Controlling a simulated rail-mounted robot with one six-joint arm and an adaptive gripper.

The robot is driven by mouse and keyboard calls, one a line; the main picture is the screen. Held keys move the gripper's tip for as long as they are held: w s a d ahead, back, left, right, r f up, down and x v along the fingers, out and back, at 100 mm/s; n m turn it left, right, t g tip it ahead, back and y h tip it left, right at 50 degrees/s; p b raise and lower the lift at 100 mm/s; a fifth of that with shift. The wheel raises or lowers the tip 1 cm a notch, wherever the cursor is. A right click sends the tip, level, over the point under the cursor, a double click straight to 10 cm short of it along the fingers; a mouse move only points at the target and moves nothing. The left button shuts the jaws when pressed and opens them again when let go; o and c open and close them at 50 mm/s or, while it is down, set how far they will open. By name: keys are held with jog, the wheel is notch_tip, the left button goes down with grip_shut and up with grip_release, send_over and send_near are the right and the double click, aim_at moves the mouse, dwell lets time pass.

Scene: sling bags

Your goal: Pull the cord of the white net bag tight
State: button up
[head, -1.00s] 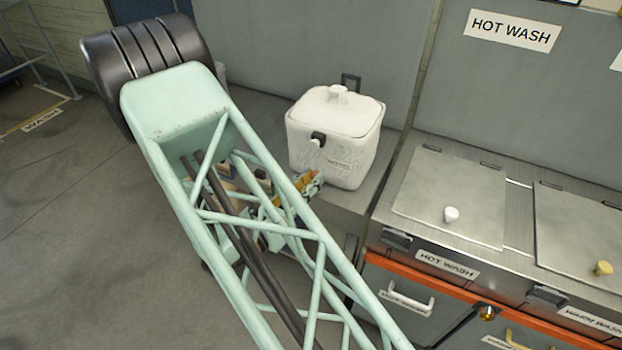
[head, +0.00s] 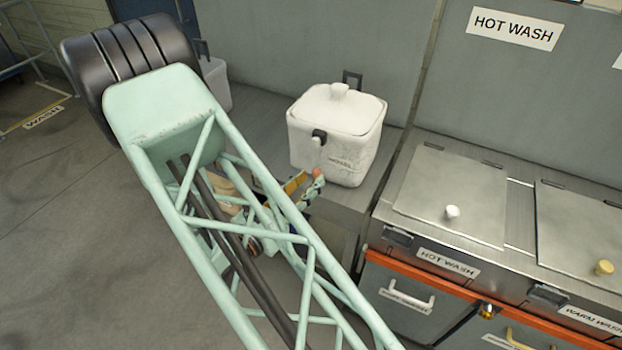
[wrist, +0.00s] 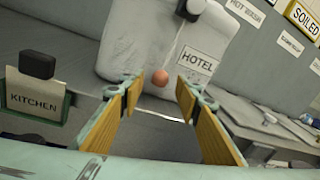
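In the wrist view the bag (wrist: 130,45) bears a HOTEL label (wrist: 198,62). The black cord lock (wrist: 190,8) shows at the top edge, and a pale cord (wrist: 178,40) runs down from it to a small orange-brown ball (wrist: 160,77). My gripper (wrist: 158,88) is open, with its yellow-padded fingers on either side of the ball. No contact with the ball is visible. In the head view my arm partly hides the gripper.
A KITCHEN tag (wrist: 36,96) with a black lock stands left of the gripper. A second pale bag (head: 216,84) sits behind my arm. Steel hot wash lids (head: 450,195) lie to the right. Bare counter (head: 262,118) shows left of the white bag.

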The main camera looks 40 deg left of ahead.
jog(key=s, duration=1)
dwell(0.5)
dwell(0.3)
